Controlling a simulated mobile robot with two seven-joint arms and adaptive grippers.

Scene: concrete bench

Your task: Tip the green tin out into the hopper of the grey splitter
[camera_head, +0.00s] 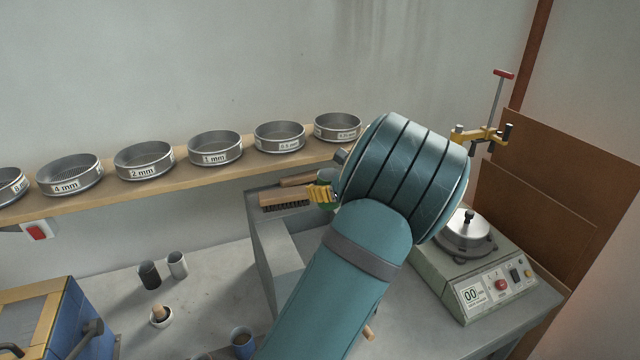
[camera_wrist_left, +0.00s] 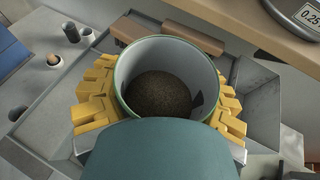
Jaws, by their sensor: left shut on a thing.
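My left gripper (camera_head: 321,191) has its yellow fingers on both sides of the green tin (camera_wrist_left: 122,100) and is shut on it. In the wrist view the tin's mouth faces the camera, and brown granular material (camera_wrist_left: 160,94) lies inside it. The tin looks roughly upright. In the head view my teal arm hides nearly all of it. The grey splitter (camera_head: 277,252) stands on the bench, partly behind my arm. In the wrist view its sloping grey hopper faces (camera_wrist_left: 257,88) show below and beside the tin; the tin hides the middle. My right gripper is not in view.
A brush (camera_head: 285,199) lies behind the tin. A shelf (camera_head: 230,172) with several labelled sieves runs along the wall. A device with a red button (camera_head: 470,295) stands at right. Cups, a mortar (camera_head: 161,317) and a blue box (camera_head: 75,320) are at left.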

